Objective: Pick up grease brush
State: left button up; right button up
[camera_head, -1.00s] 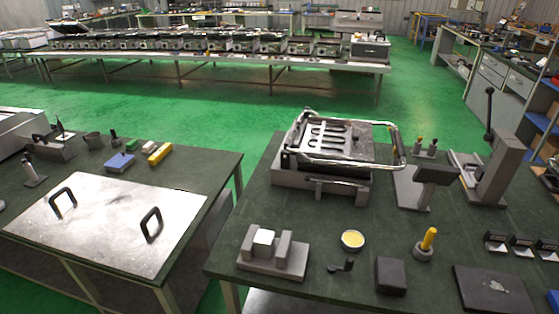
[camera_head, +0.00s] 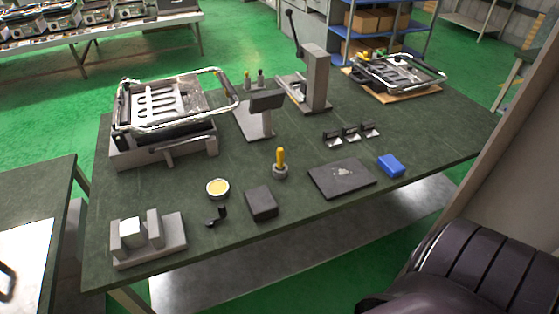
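What looks like the grease brush (camera_head: 280,157) stands upright with its yellow handle up, in a small round grey holder (camera_head: 280,172) near the middle of the green workbench. Its lower end is hidden in the holder. A shallow round dish of yellow grease (camera_head: 218,188) sits to its left. A dark rounded part at the lower right appears to be my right arm, well away from the brush. Neither of my grippers shows.
A dark block (camera_head: 261,203) and a small black part (camera_head: 217,216) lie in front of the brush. A dark plate (camera_head: 341,178) and a blue block (camera_head: 391,165) are to its right. A grey fixture (camera_head: 148,240) stands at front left, and a lever press (camera_head: 312,80) behind.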

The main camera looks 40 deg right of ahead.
aim_at(281, 152)
jog(key=i+j+z, duration=0.1)
jog(key=j+z, duration=0.25)
jog(key=j, duration=0.15)
jog(key=j+z, duration=0.35)
jog(key=j, duration=0.15)
